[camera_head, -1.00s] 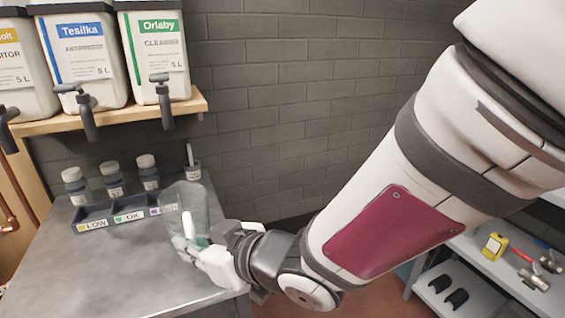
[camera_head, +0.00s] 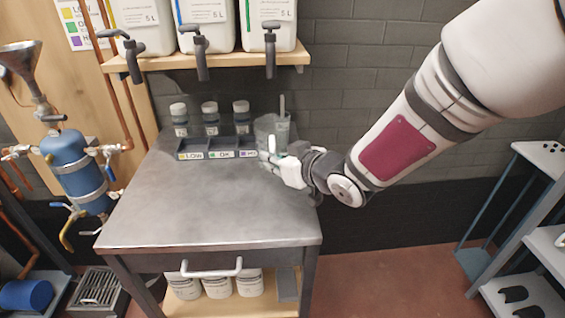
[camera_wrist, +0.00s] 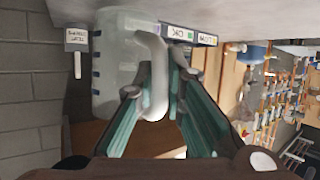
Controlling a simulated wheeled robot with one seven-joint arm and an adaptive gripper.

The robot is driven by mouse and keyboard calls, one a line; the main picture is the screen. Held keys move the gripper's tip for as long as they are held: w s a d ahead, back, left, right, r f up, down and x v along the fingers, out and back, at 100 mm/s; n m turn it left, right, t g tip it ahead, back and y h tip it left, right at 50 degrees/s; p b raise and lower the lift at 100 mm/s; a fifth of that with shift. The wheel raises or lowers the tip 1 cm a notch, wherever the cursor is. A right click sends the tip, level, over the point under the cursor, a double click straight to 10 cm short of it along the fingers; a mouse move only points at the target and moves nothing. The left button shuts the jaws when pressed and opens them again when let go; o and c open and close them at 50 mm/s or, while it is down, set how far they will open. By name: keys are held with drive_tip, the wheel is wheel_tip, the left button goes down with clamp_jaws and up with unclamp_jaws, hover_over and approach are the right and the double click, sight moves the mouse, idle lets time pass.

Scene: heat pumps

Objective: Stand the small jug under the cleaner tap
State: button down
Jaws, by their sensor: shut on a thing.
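The small jug (camera_head: 264,132) is clear, with a pale handle. In the wrist view the jug (camera_wrist: 112,65) shows blue marks down its side. My gripper (camera_head: 268,160) is shut on the jug's handle (camera_wrist: 155,75), with its teal fingers on either side. The jug is at the back right of the metal table, right of the label tray. I cannot tell whether its base touches the table. The cleaner tap (camera_head: 270,50) is the rightmost, on the green-striped container (camera_head: 270,25). In the head view it is above the jug; the depth between them is unclear.
A small pot with a stick (camera_head: 282,122) is right behind the jug. The wooden shelf (camera_head: 220,61) overhangs the back. The table's front (camera_head: 200,215) is clear.

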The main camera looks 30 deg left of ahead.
drive_tip(key=shift+f, duration=0.95)
drive_tip(key=shift+f, duration=0.2)
drive_tip(key=c, duration=1.7)
unclamp_jaws()
drive_tip(key=shift+o, duration=0.2)
drive_tip(key=shift+r, duration=0.2)
drive_tip(key=p+v, duration=0.1)
drive_tip(key=v, duration=1.1)
